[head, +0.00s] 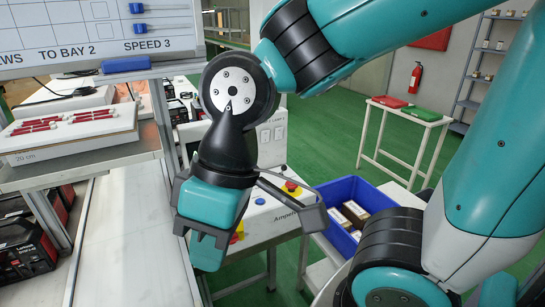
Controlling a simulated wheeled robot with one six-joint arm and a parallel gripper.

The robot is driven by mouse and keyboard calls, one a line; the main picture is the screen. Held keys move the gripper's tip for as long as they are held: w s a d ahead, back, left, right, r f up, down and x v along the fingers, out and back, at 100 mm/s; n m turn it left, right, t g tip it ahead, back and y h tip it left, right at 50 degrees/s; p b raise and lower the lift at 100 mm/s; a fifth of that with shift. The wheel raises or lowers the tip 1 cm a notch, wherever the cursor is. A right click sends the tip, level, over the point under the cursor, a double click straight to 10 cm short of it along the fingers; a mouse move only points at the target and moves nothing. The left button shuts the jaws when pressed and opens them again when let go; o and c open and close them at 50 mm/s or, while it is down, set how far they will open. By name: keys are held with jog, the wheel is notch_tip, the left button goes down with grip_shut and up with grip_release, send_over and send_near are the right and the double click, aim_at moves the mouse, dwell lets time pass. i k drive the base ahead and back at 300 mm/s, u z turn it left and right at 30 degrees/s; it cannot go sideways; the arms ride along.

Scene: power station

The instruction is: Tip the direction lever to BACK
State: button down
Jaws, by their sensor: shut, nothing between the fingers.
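My gripper (222,228) hangs in the middle of the head view, its teal body and grey fingers pointing down. It is shut and empty. It is in front of a white control box (265,217) with part of the lettering "Amper" on its front.
A blue bin (345,192) with small boxes stands right of the control box. A white board (100,35) reads "TO BAY 2" and "SPEED 3". A shelf at left holds a white block (70,133) with red pieces. A bare pale bench top (130,245) lies left of my gripper.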

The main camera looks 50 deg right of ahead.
aim_at(284, 168)
jog(key=z, duration=1.6)
jog(key=k, duration=0.65)
jog(key=z, duration=0.75)
jog(key=i, duration=0.95)
jog(key=u, duration=0.7)
jog(key=i, duration=0.4)
jog(key=u, duration=0.5)
